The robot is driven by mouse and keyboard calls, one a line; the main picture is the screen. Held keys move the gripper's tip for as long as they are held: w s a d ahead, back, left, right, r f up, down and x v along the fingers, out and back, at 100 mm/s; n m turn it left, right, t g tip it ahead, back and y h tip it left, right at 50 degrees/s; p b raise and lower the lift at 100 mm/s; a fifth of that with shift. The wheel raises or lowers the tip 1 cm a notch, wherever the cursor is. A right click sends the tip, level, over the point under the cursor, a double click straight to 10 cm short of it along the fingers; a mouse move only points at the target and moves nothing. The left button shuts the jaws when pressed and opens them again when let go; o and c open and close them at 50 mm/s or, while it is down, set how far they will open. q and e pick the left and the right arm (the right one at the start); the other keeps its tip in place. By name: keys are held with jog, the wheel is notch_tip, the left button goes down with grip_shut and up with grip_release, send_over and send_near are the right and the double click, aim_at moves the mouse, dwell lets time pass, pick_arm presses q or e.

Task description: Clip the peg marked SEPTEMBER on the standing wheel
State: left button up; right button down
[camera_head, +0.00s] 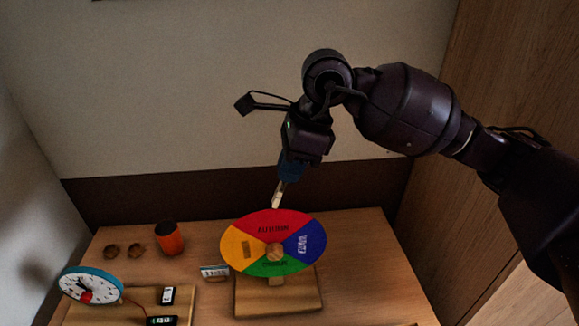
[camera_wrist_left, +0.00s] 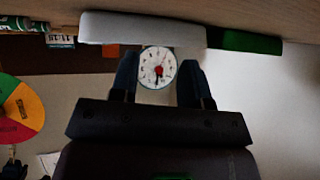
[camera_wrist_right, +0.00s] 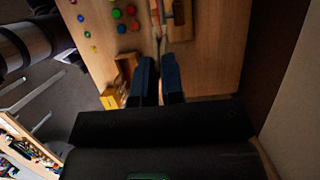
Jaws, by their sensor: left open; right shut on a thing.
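The standing wheel (camera_head: 258,231) has red, yellow, blue and green sectors and faces me on a wooden base (camera_head: 278,301). It also shows at the left edge of the left wrist view (camera_wrist_left: 25,108). The red sector at the top seems to read AUTUMN. My right gripper (camera_head: 287,179) is shut on a pale wooden peg (camera_head: 277,195), which points down just above the wheel's top edge, apparently apart from it. I cannot read the peg's marking. My left gripper (camera_wrist_left: 158,68) is open and empty, outside the head view.
A clock (camera_head: 92,285) stands at the left by a wooden board with black-and-white pieces. A small label card (camera_head: 214,272) is left of the wheel base. An orange cup (camera_head: 169,240) and two small brown round things stand behind. The table right of the wheel is clear.

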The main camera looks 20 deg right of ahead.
pick_arm(q)
jog(key=shift+s+f, duration=0.15)
dwell(0.3)
jog(key=shift+f+b, duration=0.2)
jog(key=shift+b, duration=0.4)
pick_arm(e)
jog(key=shift+a+f, duration=0.15)
jog(key=shift+f, duration=0.55)
pick_arm(q)
jog(key=shift+b, duration=0.65)
pick_arm(e)
jog(key=shift+x, duration=0.95)
jog(key=c, duration=1.2)
grip_release()
jog(key=shift+o, duration=0.2)
